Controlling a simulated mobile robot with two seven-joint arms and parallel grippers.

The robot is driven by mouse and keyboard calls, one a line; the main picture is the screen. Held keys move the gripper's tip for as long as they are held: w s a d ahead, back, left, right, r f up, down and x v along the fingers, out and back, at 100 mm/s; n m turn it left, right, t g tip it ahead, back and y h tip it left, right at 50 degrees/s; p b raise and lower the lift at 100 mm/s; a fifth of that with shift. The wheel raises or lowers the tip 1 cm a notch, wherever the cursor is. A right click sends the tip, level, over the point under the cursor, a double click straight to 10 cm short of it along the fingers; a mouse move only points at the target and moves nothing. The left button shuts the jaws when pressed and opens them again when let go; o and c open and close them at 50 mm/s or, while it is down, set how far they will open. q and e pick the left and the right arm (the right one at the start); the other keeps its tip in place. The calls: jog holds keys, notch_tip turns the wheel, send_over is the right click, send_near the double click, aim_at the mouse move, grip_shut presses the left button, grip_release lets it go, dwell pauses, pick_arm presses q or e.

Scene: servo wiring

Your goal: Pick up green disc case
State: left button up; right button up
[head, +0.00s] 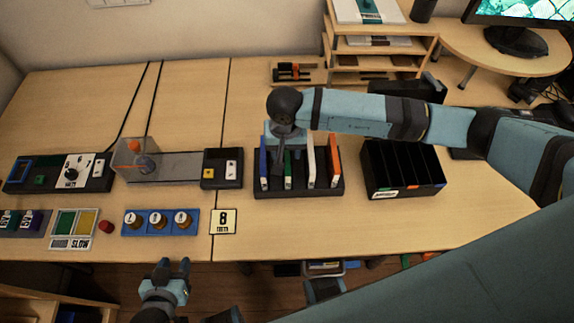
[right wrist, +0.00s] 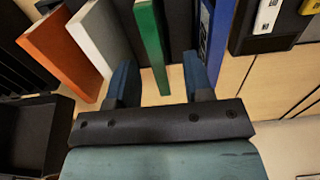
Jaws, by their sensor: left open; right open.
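The green disc case (head: 287,170) stands upright in a black rack (head: 325,188), between a blue case (head: 263,170) and a white case (head: 311,165). An orange case (head: 335,160) stands at the rack's right end. My right gripper (head: 285,146) is over the rack and hides part of the green case. In the right wrist view, the open right gripper (right wrist: 160,72) has its fingers on either side of the green case (right wrist: 151,42), with a visible gap to each finger. My left gripper (head: 173,266) is open and empty, in front of the table's front edge.
A black slotted holder (head: 400,168) stands close to the right of the rack. A black device with a white switch (head: 222,168) is to its left. A wooden shelf unit (head: 375,50) stands behind. Bare tabletop shows in front of the rack.

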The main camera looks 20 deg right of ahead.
jog(key=f, duration=0.1)
jog(key=f+b, duration=0.1)
jog(key=f, duration=0.2)
jog(key=shift+w+d+f, duration=0.2)
jog(key=shift+d+f, duration=0.05)
jog(key=shift+f, duration=0.1)
jog(key=shift+r, duration=0.1)
grip_shut()
jog(key=shift+r, duration=0.1)
notch_tip(320, 180, up, 20)
jog(key=p, duration=0.8)
send_over(287, 155)
